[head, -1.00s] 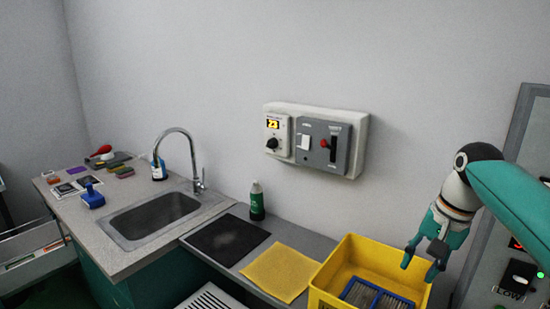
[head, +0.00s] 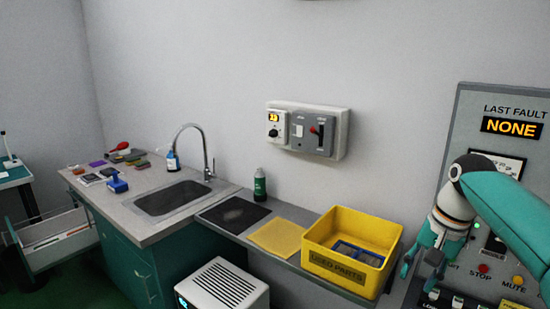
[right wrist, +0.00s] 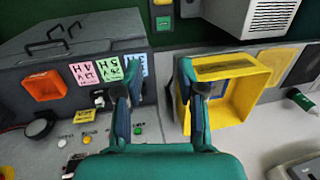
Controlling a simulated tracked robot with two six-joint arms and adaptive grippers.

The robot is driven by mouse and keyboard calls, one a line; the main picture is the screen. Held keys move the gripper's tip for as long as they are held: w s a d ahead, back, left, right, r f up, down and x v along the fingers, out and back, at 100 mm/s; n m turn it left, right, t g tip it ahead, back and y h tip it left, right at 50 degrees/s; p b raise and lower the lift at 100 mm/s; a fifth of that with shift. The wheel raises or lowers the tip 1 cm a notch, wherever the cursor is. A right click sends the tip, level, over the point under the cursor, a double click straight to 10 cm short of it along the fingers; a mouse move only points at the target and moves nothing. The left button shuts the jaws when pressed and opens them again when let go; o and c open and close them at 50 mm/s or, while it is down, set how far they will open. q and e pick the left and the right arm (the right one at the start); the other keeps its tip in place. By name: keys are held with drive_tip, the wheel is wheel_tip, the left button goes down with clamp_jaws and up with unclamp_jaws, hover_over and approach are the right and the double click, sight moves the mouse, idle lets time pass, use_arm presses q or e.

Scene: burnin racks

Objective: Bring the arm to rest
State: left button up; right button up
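My right gripper (head: 421,265) is at the right of the head view, in front of the panel and just right of the yellow bin. Its two fingers stand apart with nothing between them. In the right wrist view the gripper (right wrist: 158,75) also shows open and empty, with the yellow bin (right wrist: 258,88) beside and behind its right finger. My right arm comes in from the right edge and hides part of the panel. My left gripper is in neither view.
A panel (head: 470,130) with a "NONE" display and buttons stands at the right. The yellow bin (head: 318,262), holding a blue rack (head: 358,253), stands on the counter beside a yellow mat (head: 277,237). A green bottle (head: 260,186) and sink (head: 172,198) are farther left.

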drive_tip(key=s+a+f+n+g, duration=0.1)
drive_tip(key=s+a+f+g, duration=0.2)
drive_tip(key=f, duration=1)
drive_tip(key=s+a+f+g, duration=0.2)
drive_tip(key=s+a+f, duration=0.1)
drive_tip(key=f, duration=0.9)
drive_tip(key=s+a+f+n+t, duration=0.1)
drive_tip(key=s+a+f, duration=0.2)
drive_tip(key=s+f, duration=0.2)
drive_tip(key=s+a+f+n+t+y, duration=0.1)
drive_tip(key=s+a+f+n+t, duration=0.1)
drive_tip(key=s+f, duration=0.4)
drive_tip(key=s+a+f+n+t+y, duration=0.1)
drive_tip(key=s+a+f, duration=0.4)
drive_tip(key=f, duration=0.3)
drive_tip(key=shift+s+f+n+t, duration=0.25)
drive_tip(key=shift+f+n+t, duration=0.05)
